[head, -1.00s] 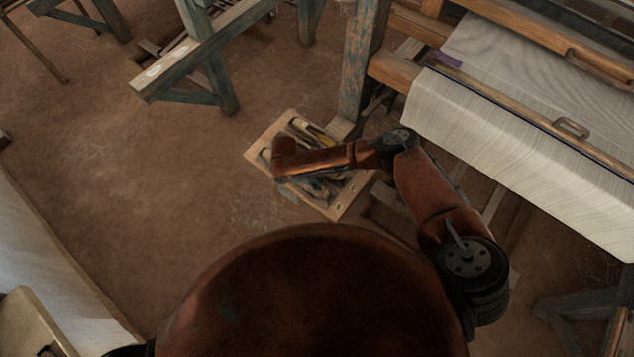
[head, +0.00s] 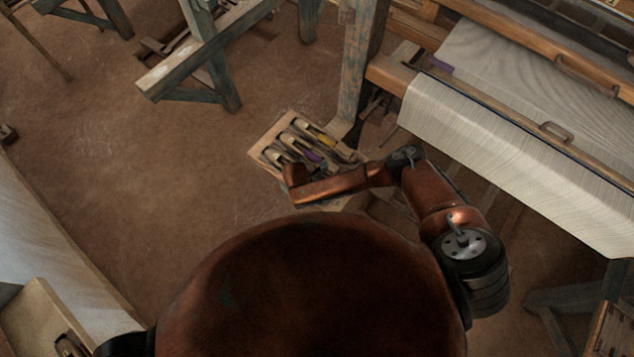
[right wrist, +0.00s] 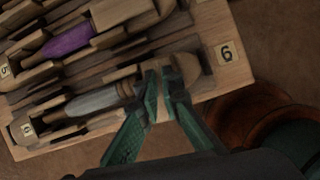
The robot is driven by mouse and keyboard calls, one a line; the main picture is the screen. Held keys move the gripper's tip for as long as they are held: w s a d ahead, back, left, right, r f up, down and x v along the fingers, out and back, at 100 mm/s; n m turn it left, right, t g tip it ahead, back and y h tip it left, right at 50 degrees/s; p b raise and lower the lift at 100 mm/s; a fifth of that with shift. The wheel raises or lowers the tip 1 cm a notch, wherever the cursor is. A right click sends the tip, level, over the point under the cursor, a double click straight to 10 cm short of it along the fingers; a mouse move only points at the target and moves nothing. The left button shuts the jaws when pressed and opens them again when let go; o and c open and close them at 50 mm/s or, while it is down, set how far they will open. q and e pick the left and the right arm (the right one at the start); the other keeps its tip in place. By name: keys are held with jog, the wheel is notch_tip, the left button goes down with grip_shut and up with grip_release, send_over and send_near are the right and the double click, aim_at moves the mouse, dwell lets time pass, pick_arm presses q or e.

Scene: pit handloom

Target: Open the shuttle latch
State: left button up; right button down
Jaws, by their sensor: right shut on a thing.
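A wooden tray (head: 262,139) of shuttles lies on the floor, and its rim also shows in the right wrist view (right wrist: 236,78). In the right wrist view a shuttle with grey thread (right wrist: 92,101) lies in the slot closest to me, with a purple-thread shuttle (right wrist: 68,41) beyond it. My right gripper (right wrist: 161,84) is at the right end of the grey-thread shuttle, its green fingers shut on a small wooden piece between the tips. Whether this piece is the latch or part of the shuttle I cannot tell. In the head view my arm hides the fingertips. My left gripper is out of view.
A blue-grey wooden frame (head: 205,55) stands at the back. Bare floor (head: 150,190) lies left of the tray.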

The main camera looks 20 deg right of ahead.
jog(key=shift+n+p, duration=0.3)
jog(key=shift+n, duration=0.3)
jog(key=shift+y, duration=0.3)
jog(key=c, duration=2.1)
grip_release()
